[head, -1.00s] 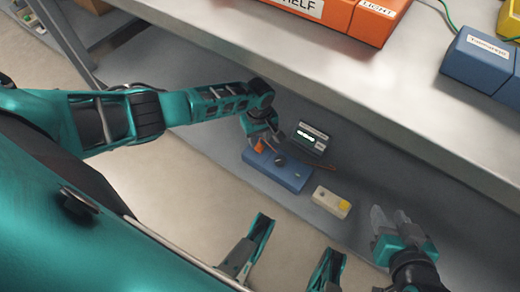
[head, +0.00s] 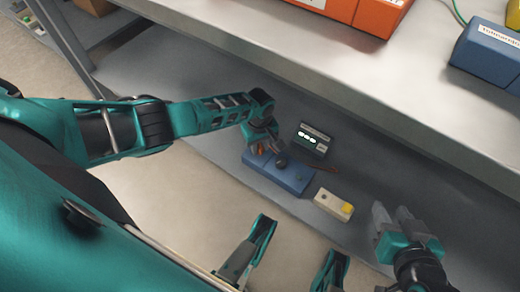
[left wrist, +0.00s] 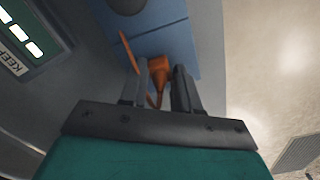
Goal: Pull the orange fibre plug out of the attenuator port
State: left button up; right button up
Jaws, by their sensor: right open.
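The blue box (head: 290,177) with the orange fibre plug (head: 262,150) stands on the lower shelf in the head view. The plug also shows in the left wrist view (left wrist: 159,66), where it stands against the blue box (left wrist: 175,40) with an orange cable curving from it. My left gripper (head: 266,144) is down at the box's left end. In the left wrist view its fingers (left wrist: 161,82) flank the plug closely; I cannot tell whether they press on it. The port is hidden behind the plug. My right gripper (head: 393,216) is open and empty at the right.
A display unit (head: 312,139) with a lit screen stands behind the blue box. A dark round knob (head: 281,160) sits on the box. The upper shelf (head: 330,60) overhangs behind.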

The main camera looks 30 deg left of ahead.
aim_at(260, 148)
pick_arm(q)
grip_shut()
jog(key=shift+r+p, duration=0.25)
jog(key=shift+p, duration=0.05)
jog(key=shift+r, duration=0.15)
dwell(0.5)
jog(key=shift+r+p, duration=0.2)
jog(key=shift+p, duration=0.25)
dwell(0.4)
jog(key=shift+r+p, duration=2.3)
jog(key=shift+p, duration=0.25)
